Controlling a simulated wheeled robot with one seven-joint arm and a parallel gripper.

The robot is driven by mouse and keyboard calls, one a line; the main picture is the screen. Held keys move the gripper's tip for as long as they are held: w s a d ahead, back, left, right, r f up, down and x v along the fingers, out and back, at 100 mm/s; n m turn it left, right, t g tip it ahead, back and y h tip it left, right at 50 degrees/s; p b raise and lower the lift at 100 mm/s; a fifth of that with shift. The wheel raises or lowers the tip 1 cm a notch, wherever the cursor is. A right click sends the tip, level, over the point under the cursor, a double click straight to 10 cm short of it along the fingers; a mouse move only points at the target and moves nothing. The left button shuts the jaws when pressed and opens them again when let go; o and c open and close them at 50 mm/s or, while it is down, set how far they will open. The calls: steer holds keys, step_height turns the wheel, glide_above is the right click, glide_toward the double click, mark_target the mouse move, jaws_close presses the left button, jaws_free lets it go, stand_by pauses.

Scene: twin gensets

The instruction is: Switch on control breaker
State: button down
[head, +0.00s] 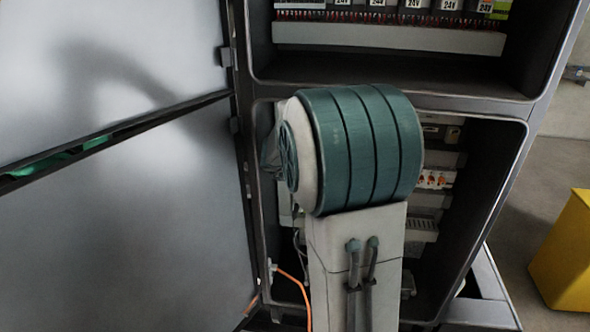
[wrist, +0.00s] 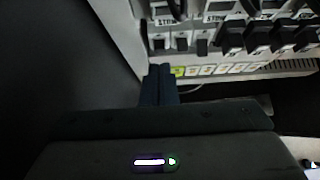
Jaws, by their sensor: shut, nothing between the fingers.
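In the wrist view, a row of breakers crosses the top. Smaller ones with pale fronts (wrist: 181,41) are at the left, and larger black levers (wrist: 258,37) are at the right. Small white tags and one yellow-green tag (wrist: 178,71) run below the row. I cannot tell which one is the control breaker or read its label. My gripper (wrist: 159,72) is shut and empty, its dark fingertips just below the leftmost breakers; contact is not clear. In the head view, my arm hides the gripper and much of the lower compartment.
The head view shows an open cabinet; its lower compartment holds devices with orange marks (head: 435,180). Grey doors (head: 120,230) stand open at the left. An orange cable (head: 297,288) hangs at the lower left. A yellow box (head: 565,255) stands on the floor at the right.

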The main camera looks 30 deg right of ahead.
steer(key=p+v, duration=0.1)
steer(key=v, duration=0.7)
steer(key=shift+s+a, duration=0.3)
steer(key=shift+a+f, duration=0.1)
